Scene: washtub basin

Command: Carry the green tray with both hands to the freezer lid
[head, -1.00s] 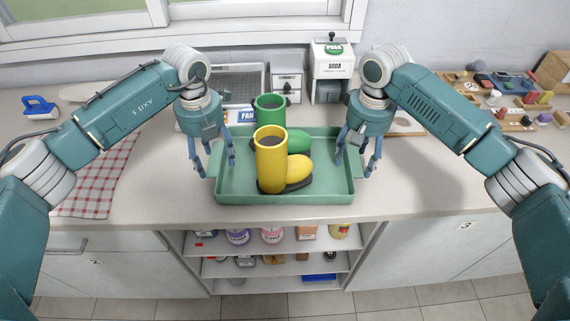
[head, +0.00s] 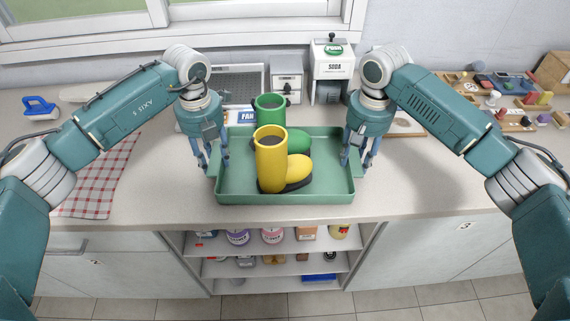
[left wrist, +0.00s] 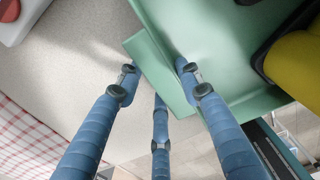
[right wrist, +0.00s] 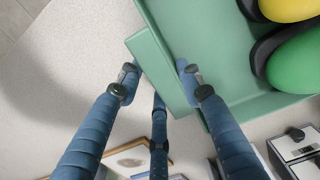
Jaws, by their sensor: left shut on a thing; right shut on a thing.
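The green tray (head: 300,197) rests on the counter, with a yellow boot (head: 270,165) and a green boot (head: 270,103) standing in it. My left gripper (head: 213,168) is shut on the tray's left handle tab, which shows between the fingers in the left wrist view (left wrist: 158,72). My right gripper (head: 356,165) is shut on the right handle tab, seen between the fingers in the right wrist view (right wrist: 160,70). The green boot is partly hidden behind the yellow one. I cannot make out the freezer lid in these views.
A soda dispenser (head: 333,62) and a small grey-white machine (head: 287,75) stand behind the tray. A red checked cloth (head: 95,185) lies at left, a blue brush (head: 40,106) beyond it. Wooden trays of small items (head: 500,95) are at right. Shelves with goods (head: 270,258) are below the counter.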

